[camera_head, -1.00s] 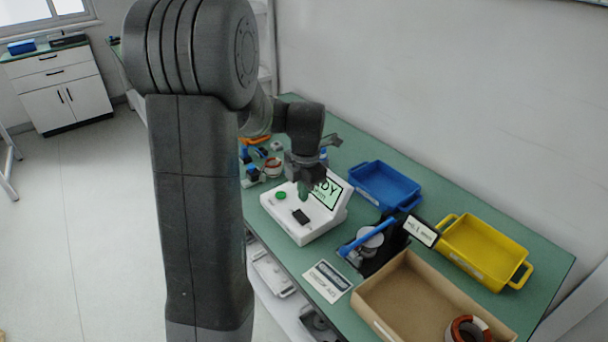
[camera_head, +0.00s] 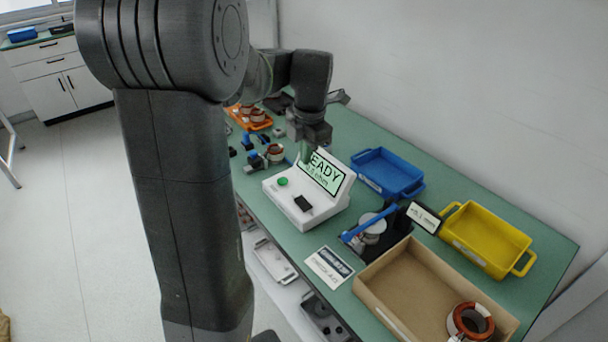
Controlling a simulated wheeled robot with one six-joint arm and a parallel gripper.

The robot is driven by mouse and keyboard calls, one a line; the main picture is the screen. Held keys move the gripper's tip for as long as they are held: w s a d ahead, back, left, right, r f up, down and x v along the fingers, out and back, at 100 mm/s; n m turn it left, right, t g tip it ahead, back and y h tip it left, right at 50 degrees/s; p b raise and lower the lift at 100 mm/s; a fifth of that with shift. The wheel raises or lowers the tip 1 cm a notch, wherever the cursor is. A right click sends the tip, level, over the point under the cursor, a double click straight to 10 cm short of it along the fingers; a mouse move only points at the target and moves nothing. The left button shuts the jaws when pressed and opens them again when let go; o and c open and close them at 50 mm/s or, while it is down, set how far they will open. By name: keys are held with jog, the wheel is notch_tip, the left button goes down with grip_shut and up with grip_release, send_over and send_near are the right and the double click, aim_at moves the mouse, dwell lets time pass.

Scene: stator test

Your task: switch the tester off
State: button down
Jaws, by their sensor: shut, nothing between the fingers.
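The tester (camera_head: 318,213) is a white box on the green bench with a tilted screen (camera_head: 324,172). The screen is lit green and reads "READY", partly hidden by my gripper. A round green button (camera_head: 282,181) and a black rocker switch (camera_head: 303,203) sit on its flat front part. Which way the rocker is tipped is too small to tell. My gripper (camera_head: 304,158) is shut and empty, pointing down in front of the screen's left part, behind the green button and the rocker. I cannot tell whether it touches the tester.
A blue tray (camera_head: 388,183), a yellow tray (camera_head: 449,247) and a cardboard box (camera_head: 395,290) with a copper-wound stator (camera_head: 470,322) are to the right. A black fixture with a blue lever (camera_head: 368,226) stands near the tester. Orange tray (camera_head: 240,118) and small parts lie left.

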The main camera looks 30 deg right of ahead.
aim_at(301, 199)
dwell(0.3)
jog(key=f, duration=0.4)
jog(key=w+f, duration=0.1)
jog(key=f, duration=0.4)
jog(key=f+p, duration=0.1)
jog(key=f, duration=0.4)
jog(key=shift+w+a, duration=0.1)
jog(key=shift+w, duration=0.3)
